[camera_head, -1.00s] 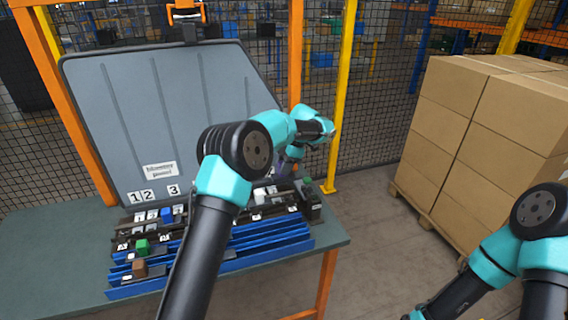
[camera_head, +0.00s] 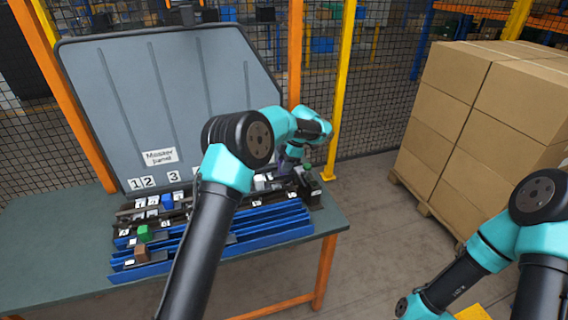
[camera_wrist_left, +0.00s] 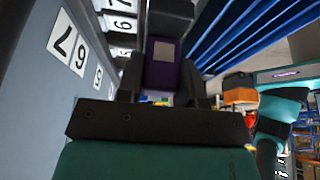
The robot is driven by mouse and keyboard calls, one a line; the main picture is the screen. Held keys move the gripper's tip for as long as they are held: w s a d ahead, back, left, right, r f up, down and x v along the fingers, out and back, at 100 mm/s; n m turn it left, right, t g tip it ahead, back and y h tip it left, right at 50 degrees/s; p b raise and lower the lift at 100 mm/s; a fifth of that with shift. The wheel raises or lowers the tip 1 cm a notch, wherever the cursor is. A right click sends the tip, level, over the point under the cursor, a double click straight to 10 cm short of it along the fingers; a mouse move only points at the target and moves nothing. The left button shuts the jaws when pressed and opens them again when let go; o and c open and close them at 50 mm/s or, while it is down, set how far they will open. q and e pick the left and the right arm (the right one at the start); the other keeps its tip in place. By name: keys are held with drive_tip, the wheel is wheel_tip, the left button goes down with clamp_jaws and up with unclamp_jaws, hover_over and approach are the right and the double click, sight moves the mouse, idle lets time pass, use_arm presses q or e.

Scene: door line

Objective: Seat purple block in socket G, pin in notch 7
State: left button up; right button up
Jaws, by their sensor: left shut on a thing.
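My left gripper (camera_wrist_left: 165,75) is shut on the purple block (camera_wrist_left: 160,66), which sits between its two dark fingers in the left wrist view. In the head view the left gripper (camera_head: 290,166) is small and partly covered by its own wrist, over the right end of the dark socket row behind the blue rails. Only a sliver of purple shows there. Number card 7 (camera_wrist_left: 62,42) stands on the grey panel at the left of the wrist view, beside card 6. Socket G cannot be made out. I cannot tell whether the block touches a socket. My right gripper is not in view.
A green block (camera_head: 144,233) and a brown block (camera_head: 141,252) sit among the blue rails (camera_head: 270,226); a blue block (camera_head: 167,201) is farther back. The grey panel (camera_head: 130,95) rises behind. Stacked cartons (camera_head: 450,110) stand right, beyond bare floor.

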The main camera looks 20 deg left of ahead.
sight(284, 174)
use_arm(q)
drive_tip(key=shift+f, duration=0.3)
drive_tip(key=shift+f, duration=2.15)
drive_tip(key=o, duration=1.2)
drive_tip(key=shift+c, duration=0.2)
drive_tip(key=v, duration=1.7)
drive_tip(key=shift+r, duration=0.2)
drive_tip(key=shift+d, duration=0.1)
